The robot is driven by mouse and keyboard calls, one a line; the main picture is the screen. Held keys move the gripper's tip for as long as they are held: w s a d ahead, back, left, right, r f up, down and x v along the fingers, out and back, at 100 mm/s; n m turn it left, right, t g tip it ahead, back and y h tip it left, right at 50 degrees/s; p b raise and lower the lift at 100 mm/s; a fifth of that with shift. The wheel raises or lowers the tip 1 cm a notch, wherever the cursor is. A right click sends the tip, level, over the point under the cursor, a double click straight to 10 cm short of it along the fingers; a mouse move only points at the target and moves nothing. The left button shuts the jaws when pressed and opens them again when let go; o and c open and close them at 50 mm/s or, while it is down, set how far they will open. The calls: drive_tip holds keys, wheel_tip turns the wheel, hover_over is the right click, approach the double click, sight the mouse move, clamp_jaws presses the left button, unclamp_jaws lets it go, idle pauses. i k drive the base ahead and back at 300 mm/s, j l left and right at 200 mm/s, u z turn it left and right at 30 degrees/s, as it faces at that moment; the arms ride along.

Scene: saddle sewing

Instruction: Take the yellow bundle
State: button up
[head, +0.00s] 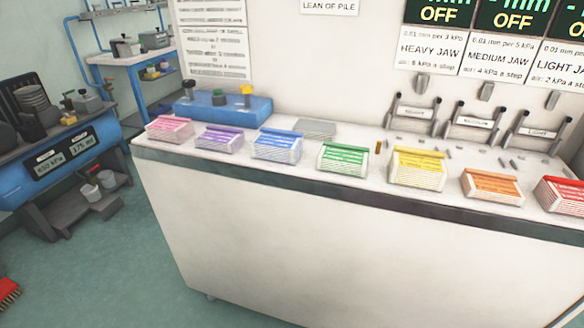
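The yellow bundle (418,168) sits on the white counter (330,187), right of the middle, close to the front edge. It is a low block with pale layered sides and yellow on top, its front facing me. The green bundle (343,158) stands apart to its left and the orange bundle (492,187) apart to its right. My gripper does not show in the head view.
Pink (169,129), purple (219,138) and blue (277,146) bundles line the counter leftward; a red bundle (563,195) is at the right edge. Grey jaw stands (413,113) rise behind the yellow bundle. Small loose pieces lie behind the row. The green floor (110,270) is open at left.

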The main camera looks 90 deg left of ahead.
sight(411, 167)
drive_tip(key=k+j+u, duration=0.1)
drive_tip(key=u, duration=3.45)
